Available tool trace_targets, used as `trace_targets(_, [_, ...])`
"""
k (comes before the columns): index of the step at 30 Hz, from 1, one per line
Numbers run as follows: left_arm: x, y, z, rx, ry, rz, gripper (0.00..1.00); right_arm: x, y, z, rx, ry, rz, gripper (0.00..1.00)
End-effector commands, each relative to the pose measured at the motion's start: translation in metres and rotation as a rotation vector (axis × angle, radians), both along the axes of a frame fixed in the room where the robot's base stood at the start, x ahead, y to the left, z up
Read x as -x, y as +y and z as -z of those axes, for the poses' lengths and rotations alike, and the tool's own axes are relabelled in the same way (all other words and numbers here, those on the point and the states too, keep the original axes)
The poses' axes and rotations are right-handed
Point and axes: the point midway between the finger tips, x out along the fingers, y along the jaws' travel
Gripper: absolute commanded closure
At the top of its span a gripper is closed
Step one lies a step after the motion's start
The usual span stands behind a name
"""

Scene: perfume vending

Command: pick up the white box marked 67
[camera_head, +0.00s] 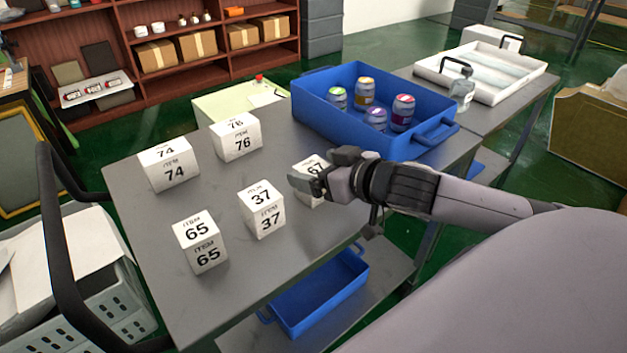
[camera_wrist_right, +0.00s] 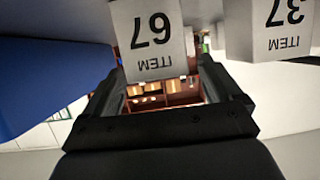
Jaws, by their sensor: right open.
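The white box marked 67 (camera_head: 312,165) stands on the grey table (camera_head: 220,300), partly hidden behind my right gripper (camera_head: 304,184). In the right wrist view the box (camera_wrist_right: 150,42) appears upside down, straight ahead of the open jaws (camera_wrist_right: 163,82). The jaws look empty. Whether the fingers reach around the box is hard to tell. My left gripper is not in view.
Boxes marked 37 (camera_head: 263,209), 65 (camera_head: 201,243), 74 (camera_head: 168,167) and 76 (camera_head: 236,139) stand on the same table. Box 37 is the nearest neighbour. A blue crate (camera_head: 340,128) with several jars stands behind. The table's front left is clear.

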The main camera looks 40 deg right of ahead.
Motion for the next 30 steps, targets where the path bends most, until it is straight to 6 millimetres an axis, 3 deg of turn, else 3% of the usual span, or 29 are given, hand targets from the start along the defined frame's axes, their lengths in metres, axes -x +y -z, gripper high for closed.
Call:
trace_targets(9, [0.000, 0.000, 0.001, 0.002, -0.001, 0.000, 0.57, -0.030, 0.004, 0.016, -0.001, -0.001, 0.001, 0.08])
trace_targets(19, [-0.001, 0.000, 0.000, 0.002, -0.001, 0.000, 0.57, -0.033, 0.004, 0.017, 0.002, 0.000, -0.001, 0.08])
trace_targets(20, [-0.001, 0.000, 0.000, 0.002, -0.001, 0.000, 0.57, -0.033, 0.004, 0.017, 0.002, 0.000, -0.001, 0.15])
trace_targets(24, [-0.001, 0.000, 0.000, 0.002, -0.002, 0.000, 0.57, -0.033, 0.004, 0.017, 0.002, 0.000, -0.001, 0.61])
trace_targets(25, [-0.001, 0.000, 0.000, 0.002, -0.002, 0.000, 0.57, -0.033, 0.004, 0.017, 0.002, 0.000, -0.001, 0.65])
trace_targets(30, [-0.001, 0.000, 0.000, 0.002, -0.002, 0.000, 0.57, -0.033, 0.004, 0.017, 0.002, 0.000, -0.001, 0.65])
